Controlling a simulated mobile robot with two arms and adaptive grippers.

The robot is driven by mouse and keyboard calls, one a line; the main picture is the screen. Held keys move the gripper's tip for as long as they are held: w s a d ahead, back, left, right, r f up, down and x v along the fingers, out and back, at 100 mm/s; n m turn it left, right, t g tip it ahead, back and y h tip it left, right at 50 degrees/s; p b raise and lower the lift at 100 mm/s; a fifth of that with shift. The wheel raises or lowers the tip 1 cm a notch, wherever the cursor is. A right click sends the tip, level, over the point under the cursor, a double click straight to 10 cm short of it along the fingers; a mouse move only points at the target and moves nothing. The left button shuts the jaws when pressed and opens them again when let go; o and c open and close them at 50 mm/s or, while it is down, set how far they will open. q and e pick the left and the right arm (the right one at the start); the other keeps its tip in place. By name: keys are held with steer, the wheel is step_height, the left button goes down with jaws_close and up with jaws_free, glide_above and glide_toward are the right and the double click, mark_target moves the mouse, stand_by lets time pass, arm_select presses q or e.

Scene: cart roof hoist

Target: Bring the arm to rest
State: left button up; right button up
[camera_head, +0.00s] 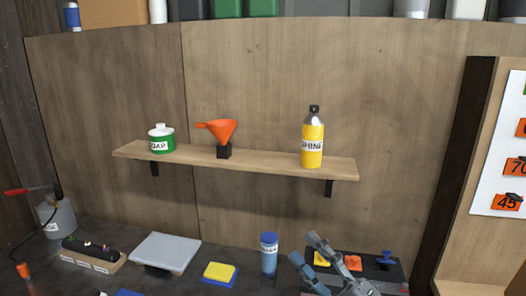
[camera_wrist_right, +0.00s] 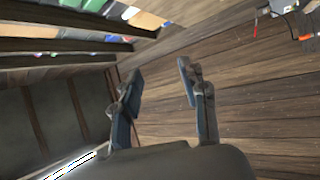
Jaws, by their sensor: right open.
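My right gripper (camera_head: 308,261) shows at the bottom of the head view, right of the middle, in front of the counter. Its two fingers stand apart with nothing between them. In the right wrist view the right gripper (camera_wrist_right: 158,82) is also open and empty, with wooden planks behind it. My left gripper is in neither view.
On the dark counter (camera_head: 200,277) are a blue bottle (camera_head: 269,255), a yellow sponge (camera_head: 219,271), a grey board (camera_head: 165,251) and a grey canister (camera_head: 57,218).

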steer(key=s+d+f+m+g+h, duration=0.2)
steer(key=s+d+f+m+h, duration=0.1)
steer(key=d+f+m+h, duration=1.4)
steer(key=s+a+f+m+g+y, duration=0.1)
steer(key=s+a+f+m+g, duration=0.1)
steer(key=s+f+g, duration=0.55)
steer(key=s+a+f+m+g+y, duration=0.2)
steer(key=s+a+f+g, duration=0.15)
steer(key=s+f, duration=0.7)
steer(key=s+f+g, duration=0.1)
steer(key=s+f, duration=0.1)
steer(key=f, duration=1)
steer(key=s+f+g, duration=0.1)
steer(key=s+f, duration=0.1)
steer(key=f, duration=1)
steer(key=s+d+f, duration=0.1)
steer(key=s+f, duration=0.7)
steer(key=s+d+f+g, duration=0.1)
steer(key=s+d+f, duration=0.1)
steer(key=s+f, duration=0.6)
steer(key=shift+s+d+f+h, duration=0.15)
steer(key=shift+s+d+h, duration=0.15)
steer(key=shift+s, duration=0.1)
